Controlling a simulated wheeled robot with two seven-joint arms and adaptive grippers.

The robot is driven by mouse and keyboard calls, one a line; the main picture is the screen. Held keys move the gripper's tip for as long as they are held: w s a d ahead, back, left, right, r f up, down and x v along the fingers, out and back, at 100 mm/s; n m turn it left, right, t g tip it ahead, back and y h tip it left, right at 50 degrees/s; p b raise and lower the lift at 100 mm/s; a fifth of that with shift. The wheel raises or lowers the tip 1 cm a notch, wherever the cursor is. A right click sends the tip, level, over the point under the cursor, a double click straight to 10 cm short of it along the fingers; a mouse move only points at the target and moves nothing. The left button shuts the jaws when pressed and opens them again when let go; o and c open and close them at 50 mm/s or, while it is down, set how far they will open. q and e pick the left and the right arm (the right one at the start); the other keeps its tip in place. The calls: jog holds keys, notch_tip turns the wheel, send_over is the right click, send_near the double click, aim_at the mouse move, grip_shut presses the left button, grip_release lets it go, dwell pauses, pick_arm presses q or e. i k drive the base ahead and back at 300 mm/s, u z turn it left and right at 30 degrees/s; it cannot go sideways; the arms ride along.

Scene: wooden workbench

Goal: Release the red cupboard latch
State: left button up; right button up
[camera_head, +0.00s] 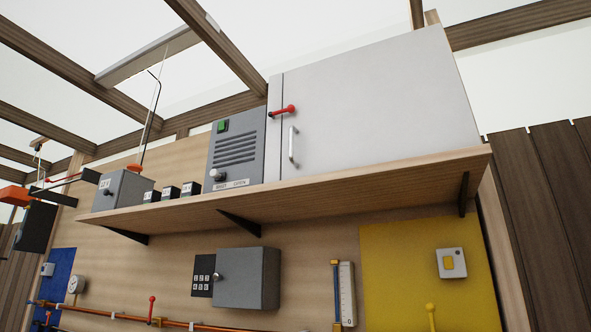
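The red latch (283,110) is a short red bar that lies nearly level across the left edge of the white cupboard (380,105). It spans the seam between the door and the narrow side strip. The cupboard stands on the wooden shelf, and its door looks shut. A pale upright handle (292,145) sits on the door just below the latch. Neither of my grippers shows in the head view.
A grey vented box (236,150) stands directly left of the cupboard on the shelf (330,192). Farther left are small black blocks (171,192) and a grey box with an antenna (121,190). A grey wall box (247,278) and a yellow panel (400,290) are below.

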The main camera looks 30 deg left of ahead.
aim_at(291, 108)
jog(key=k, duration=0.45)
jog(key=u, duration=0.9)
jog(key=i, duration=0.6)
jog(key=z, duration=0.4)
